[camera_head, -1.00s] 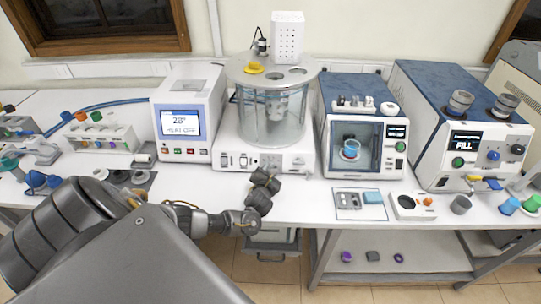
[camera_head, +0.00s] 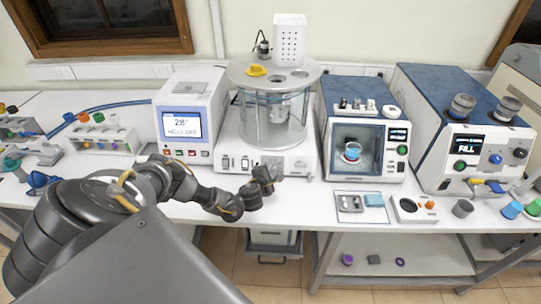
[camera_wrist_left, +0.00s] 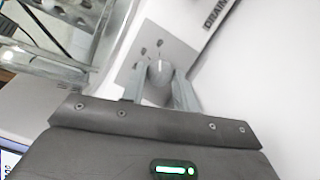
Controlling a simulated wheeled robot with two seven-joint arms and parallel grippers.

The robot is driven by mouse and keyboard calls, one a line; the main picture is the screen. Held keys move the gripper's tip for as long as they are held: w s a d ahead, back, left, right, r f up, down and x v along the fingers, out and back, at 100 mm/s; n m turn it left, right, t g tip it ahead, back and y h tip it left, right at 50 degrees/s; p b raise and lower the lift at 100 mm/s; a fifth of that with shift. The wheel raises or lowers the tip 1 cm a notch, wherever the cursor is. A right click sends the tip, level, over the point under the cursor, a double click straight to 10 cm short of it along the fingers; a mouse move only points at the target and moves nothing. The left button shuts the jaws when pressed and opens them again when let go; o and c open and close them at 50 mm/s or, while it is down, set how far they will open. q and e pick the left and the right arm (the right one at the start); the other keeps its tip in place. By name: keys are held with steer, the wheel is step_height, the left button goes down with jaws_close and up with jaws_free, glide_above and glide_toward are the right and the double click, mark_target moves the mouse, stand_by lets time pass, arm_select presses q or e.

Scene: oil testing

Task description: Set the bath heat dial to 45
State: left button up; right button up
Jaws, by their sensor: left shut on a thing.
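The clear glass bath (camera_head: 272,120) stands on a white base (camera_head: 302,162) in the middle of the bench. My left gripper (camera_head: 268,168) is at the front face of this base. In the left wrist view, the gripper (camera_wrist_left: 160,82) is shut on a round grey heat dial (camera_wrist_left: 160,70) on a grey panel. The dial's scale cannot be read, and my gripper hides the dial in the head view. The screen (camera_head: 180,125) of the white unit left of the bath shows 28° and what looks like HEAT OFF. My right gripper is not in view.
A blue-topped oven-like unit (camera_head: 350,97) stands right of the bath, and a larger blue-topped unit (camera_head: 430,90) beyond it. A rack with coloured caps (camera_head: 108,138) is at the left. Small parts, including a grey cup (camera_head: 462,208), lie along the front edge at right.

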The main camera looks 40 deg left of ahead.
arm_select(q)
steer(key=shift+r, duration=0.1)
stand_by(0.3)
steer(key=o, duration=1)
steer(key=shift+w, duration=0.1)
steer(key=shift+c, duration=0.2)
